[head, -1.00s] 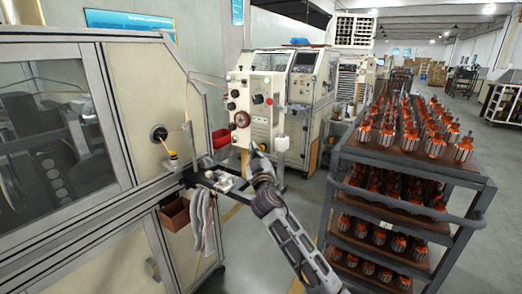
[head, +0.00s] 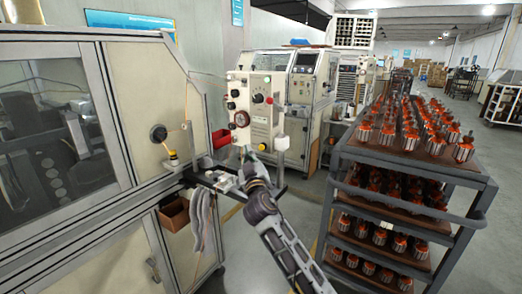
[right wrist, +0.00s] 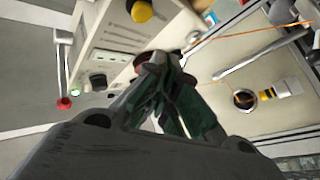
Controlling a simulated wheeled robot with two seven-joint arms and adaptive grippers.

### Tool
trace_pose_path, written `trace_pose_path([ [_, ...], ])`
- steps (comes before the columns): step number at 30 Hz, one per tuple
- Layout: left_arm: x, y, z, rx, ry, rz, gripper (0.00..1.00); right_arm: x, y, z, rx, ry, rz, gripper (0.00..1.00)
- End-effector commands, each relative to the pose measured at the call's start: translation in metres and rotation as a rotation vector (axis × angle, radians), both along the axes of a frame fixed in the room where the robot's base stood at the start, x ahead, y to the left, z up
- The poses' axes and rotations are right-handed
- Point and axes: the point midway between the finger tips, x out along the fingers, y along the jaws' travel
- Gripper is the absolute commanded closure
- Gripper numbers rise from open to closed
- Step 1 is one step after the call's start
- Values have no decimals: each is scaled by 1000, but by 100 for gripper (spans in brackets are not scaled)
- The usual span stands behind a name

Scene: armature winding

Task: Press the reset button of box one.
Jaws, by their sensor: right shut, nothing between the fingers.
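The pale control box (head: 256,90) stands on a bracket at the winding machine's right end. Its front carries a red button (head: 269,100), a pale red-capped knob (head: 258,98), a red dial (head: 242,119) and dark knobs at the left. I cannot tell which control is the reset button. My right gripper (head: 243,152) is shut and empty, just below the box front. In the right wrist view its fingertips (right wrist: 168,60) overlap a reddish dial (right wrist: 150,68); contact cannot be told. The box face (right wrist: 118,28) also shows a yellow knob (right wrist: 140,10). My left gripper is out of view.
The winding machine (head: 130,90) fills the left, with a bracket tray (head: 215,180) and hanging gloves (head: 200,220). A rack cart (head: 410,165) loaded with armatures stands at the right. Another machine (head: 305,75) stands behind the box. Grey floor shows between.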

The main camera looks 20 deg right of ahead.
Motion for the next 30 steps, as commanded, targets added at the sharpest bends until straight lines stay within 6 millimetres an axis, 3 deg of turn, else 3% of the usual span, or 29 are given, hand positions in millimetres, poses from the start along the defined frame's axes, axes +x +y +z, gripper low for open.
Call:
trace_pose_path([
  [10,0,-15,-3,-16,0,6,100,-9,11,0,0,1,0,100],
  [30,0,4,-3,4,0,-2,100,-9,11,0,0,0,0,100],
])
